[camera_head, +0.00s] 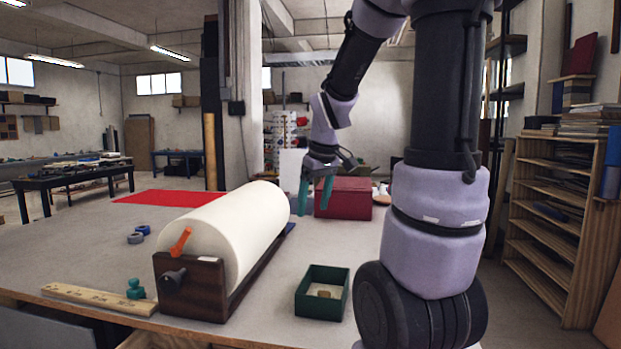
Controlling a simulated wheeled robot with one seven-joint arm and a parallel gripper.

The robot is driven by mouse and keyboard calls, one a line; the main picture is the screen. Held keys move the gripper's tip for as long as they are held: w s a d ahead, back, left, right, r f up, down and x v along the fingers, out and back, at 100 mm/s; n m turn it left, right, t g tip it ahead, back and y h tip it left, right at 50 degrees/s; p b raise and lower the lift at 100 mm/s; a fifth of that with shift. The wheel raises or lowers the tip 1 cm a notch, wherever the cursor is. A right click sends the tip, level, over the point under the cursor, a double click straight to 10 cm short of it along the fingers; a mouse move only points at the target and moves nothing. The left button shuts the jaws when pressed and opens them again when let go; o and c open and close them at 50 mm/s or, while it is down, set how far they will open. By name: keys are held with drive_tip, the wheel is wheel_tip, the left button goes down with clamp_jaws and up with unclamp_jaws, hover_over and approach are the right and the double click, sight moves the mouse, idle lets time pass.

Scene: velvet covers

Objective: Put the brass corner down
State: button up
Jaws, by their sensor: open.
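My gripper (315,206) is open, with its teal fingers pointing down and apart. It hangs above the far part of the table, in front of the dark red box (345,204) and beside the far end of the cream roll. I see nothing between its fingers. A dark green open box (318,306) stands on the table near the front, well below and nearer than my gripper. A small brass-coloured piece (324,293) lies inside it. It may be the brass corner, but it is too small to tell its shape.
A large cream roll (232,229) on a dark wooden stand (190,290) fills the table's middle left. A wooden ruler (97,298), a teal knob-like piece (135,289) and blue tape rolls (136,238) lie left of it. A red sheet (165,197) lies behind. Table right of the roll is mostly clear.

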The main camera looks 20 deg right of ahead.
drive_tip(key=s+a+r+m+t, duration=0.2)
drive_tip(key=s+a+r+m, duration=0.1)
drive_tip(key=s+r, duration=0.2)
drive_tip(key=s+a+r+m+t+y, duration=0.1)
drive_tip(key=s+a+r+m, duration=0.2)
drive_tip(key=s, duration=0.5)
drive_tip(key=shift+a+r+m+t+y, duration=0.3)
drive_tip(key=shift+a+r+m+t, duration=0.1)
drive_tip(key=shift+r+m, duration=0.45)
drive_tip(key=shift+w, duration=0.1)
